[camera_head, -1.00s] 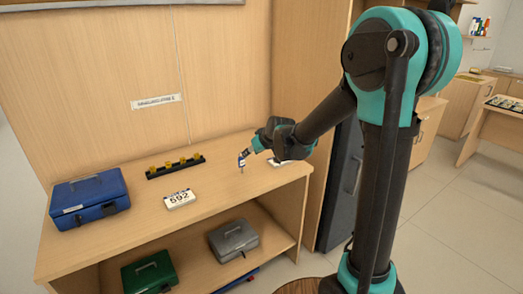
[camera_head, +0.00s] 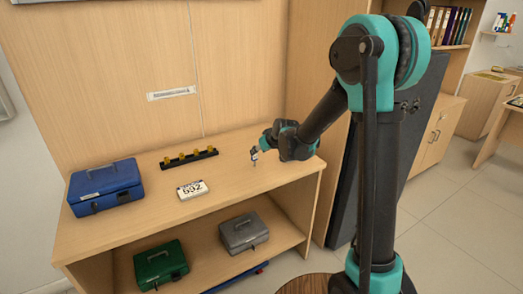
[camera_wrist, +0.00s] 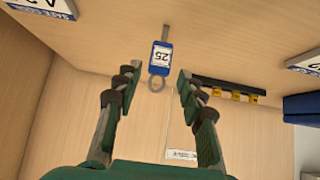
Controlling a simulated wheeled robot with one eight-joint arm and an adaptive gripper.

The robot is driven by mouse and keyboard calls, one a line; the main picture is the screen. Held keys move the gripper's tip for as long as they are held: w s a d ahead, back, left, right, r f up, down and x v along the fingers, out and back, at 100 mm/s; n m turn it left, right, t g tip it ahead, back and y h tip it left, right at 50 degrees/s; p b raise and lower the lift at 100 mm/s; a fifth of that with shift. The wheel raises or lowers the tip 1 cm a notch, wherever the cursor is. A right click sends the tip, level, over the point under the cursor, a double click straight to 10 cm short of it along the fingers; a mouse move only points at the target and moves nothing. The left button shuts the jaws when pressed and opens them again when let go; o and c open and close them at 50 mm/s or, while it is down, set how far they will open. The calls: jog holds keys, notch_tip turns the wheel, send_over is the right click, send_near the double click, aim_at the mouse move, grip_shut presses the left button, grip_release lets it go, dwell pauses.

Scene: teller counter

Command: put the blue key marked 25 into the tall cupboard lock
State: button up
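The blue key tag marked 25 (camera_wrist: 161,57) is in the middle of the wrist view. Its ring (camera_wrist: 157,83) lies between the fingertips and its thin shaft points towards the counter top. My gripper (camera_wrist: 156,78) is open, with a gap on each side of the key. In the head view my gripper (camera_head: 263,147) is low over the right part of the counter, with the key (camera_head: 254,156) upright at its tip. I cannot tell if the shaft touches the counter. A tall dark grey cupboard (camera_head: 345,192) stands right of the counter, partly behind my arm; I cannot make out its lock.
On the counter (camera_head: 150,225) are a blue cash box (camera_head: 105,187), a black rail with yellow pieces (camera_head: 189,158) and a 592 card (camera_head: 192,190). Green (camera_head: 160,265) and grey (camera_head: 243,233) boxes are on the shelf below. Floor at right is clear.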

aim_at(254, 160)
jog(key=shift+x, duration=3.3)
jog(key=shift+c, duration=0.4)
jog(key=c, duration=0.7)
jog(key=shift+r, duration=2.5)
jog(key=shift+c, duration=0.2)
jog(key=shift+s+d, duration=0.1)
